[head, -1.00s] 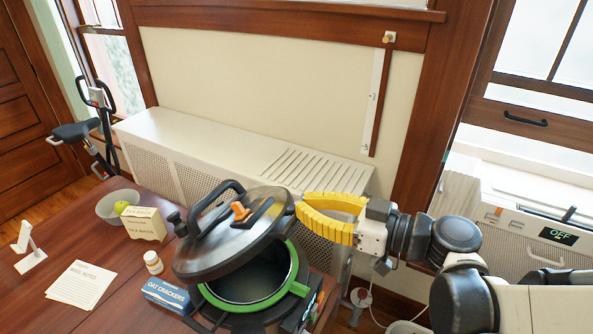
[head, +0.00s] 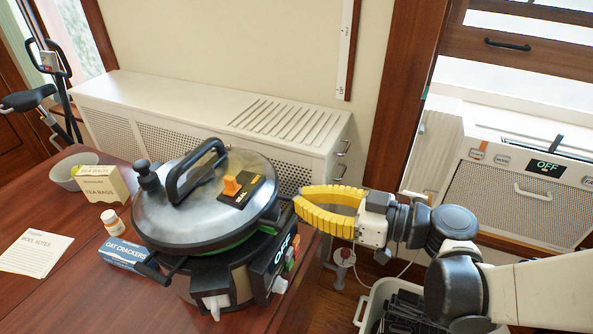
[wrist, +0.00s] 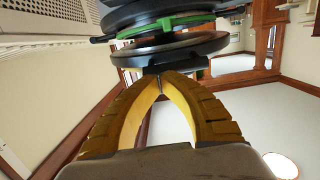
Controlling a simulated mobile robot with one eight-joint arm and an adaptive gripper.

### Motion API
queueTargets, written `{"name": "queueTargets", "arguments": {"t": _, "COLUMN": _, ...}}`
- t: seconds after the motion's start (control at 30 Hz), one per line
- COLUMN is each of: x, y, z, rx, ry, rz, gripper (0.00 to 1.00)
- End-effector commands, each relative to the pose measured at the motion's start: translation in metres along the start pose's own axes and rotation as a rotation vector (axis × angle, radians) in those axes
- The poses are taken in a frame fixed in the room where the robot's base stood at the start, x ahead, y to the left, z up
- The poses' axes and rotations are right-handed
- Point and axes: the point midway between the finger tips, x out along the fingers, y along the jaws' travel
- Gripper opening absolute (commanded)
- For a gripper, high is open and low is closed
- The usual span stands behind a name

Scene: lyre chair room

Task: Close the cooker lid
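The cooker (head: 225,282) stands on the wooden table, with its round metal lid (head: 165,215) over the pot. The lid has a black handle and an orange knob. It is nearly level, and green rim (head: 238,243) shows beneath its right side. In the wrist view, the lid (wrist: 170,48) and the green-rimmed pot (wrist: 165,25) appear with a narrow gap between them. My gripper (head: 296,204) has its yellow fingertips together at the lid's right edge. The fingertips (wrist: 160,78) are by a dark part of the lid edge; contact is unclear.
Oat crackers (head: 125,254), a small bottle (head: 114,222), tea bags (head: 101,185), a bowl (head: 73,170) and a notes sheet (head: 35,252) lie left of the cooker. A white radiator cover (head: 200,105) runs behind. A bin (head: 375,310) stands at lower right.

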Motion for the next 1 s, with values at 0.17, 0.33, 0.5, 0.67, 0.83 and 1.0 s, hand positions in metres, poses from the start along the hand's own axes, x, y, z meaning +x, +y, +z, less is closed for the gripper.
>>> {"name": "queueTargets", "arguments": {"t": 0.17, "x": 0.0, "y": 0.0, "z": 0.022, "rx": 0.0, "ry": 0.0, "rz": 0.001, "gripper": 0.0}}
{"name": "queueTargets", "arguments": {"t": 0.33, "x": 0.001, "y": 0.0, "z": 0.03, "rx": 0.0, "ry": 0.0, "rz": 0.0, "gripper": 0.0}}
{"name": "queueTargets", "arguments": {"t": 0.5, "x": 0.001, "y": 0.0, "z": 0.034, "rx": 0.0, "ry": 0.0, "rz": 0.0, "gripper": 0.0}}
{"name": "queueTargets", "arguments": {"t": 0.67, "x": 0.001, "y": 0.0, "z": 0.034, "rx": 0.0, "ry": 0.0, "rz": 0.0, "gripper": 0.0}}
{"name": "queueTargets", "arguments": {"t": 0.83, "x": 0.001, "y": 0.0, "z": 0.034, "rx": 0.0, "ry": 0.0, "rz": 0.0, "gripper": 0.0}}
{"name": "queueTargets", "arguments": {"t": 1.0, "x": 0.001, "y": 0.0, "z": 0.031, "rx": 0.0, "ry": 0.0, "rz": 0.0, "gripper": 0.0}}
